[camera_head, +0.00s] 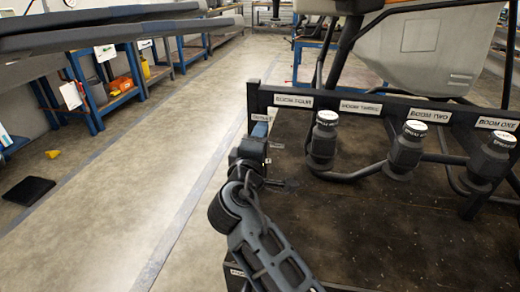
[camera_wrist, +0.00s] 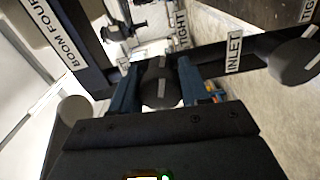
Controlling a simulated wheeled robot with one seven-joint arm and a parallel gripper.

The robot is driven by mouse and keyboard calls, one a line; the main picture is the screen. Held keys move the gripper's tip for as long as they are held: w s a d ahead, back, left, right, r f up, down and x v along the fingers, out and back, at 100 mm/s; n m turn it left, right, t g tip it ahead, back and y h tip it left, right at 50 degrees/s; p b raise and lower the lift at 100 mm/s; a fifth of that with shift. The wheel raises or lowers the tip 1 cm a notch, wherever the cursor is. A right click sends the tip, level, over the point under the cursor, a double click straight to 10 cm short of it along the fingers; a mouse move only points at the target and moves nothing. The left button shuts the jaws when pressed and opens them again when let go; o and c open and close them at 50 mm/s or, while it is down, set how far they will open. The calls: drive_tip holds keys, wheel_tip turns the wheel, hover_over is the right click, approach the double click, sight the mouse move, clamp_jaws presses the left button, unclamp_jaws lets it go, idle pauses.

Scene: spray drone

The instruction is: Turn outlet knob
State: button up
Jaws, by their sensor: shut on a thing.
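In the wrist view, my gripper (camera_wrist: 157,80) has its two blue fingers on either side of a round black knob (camera_wrist: 161,92) and is shut on it. The knob has a pale line across its face, running roughly up and down in the picture. No label for this knob is readable. A second black knob (camera_wrist: 296,62) with a pale line is at the right, near a label reading INLET (camera_wrist: 234,52). In the head view, my gripper (camera_head: 259,132) is at the left end of the black frame, and the held knob is hidden.
In the head view, the black frame (camera_head: 390,100) carries labels for several booms, with capped black fittings (camera_head: 323,138) and pipes below. A dark tabletop (camera_head: 370,235) lies under them. A white tank (camera_head: 410,50) stands behind. The floor (camera_head: 130,185) at left is mostly clear.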

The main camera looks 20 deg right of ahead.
drive_tip(key=shift+d+f+m+b, duration=0.15)
drive_tip(key=shift+f+m+b, duration=0.05)
drive_tip(key=shift+m+b, duration=0.6)
drive_tip(key=shift+s, duration=0.1)
drive_tip(key=o, duration=1)
drive_tip(key=shift+r, duration=0.1)
drive_tip(key=v, duration=0.7)
drive_tip(key=shift+s+a, duration=0.25)
drive_tip(key=shift+a, duration=0.05)
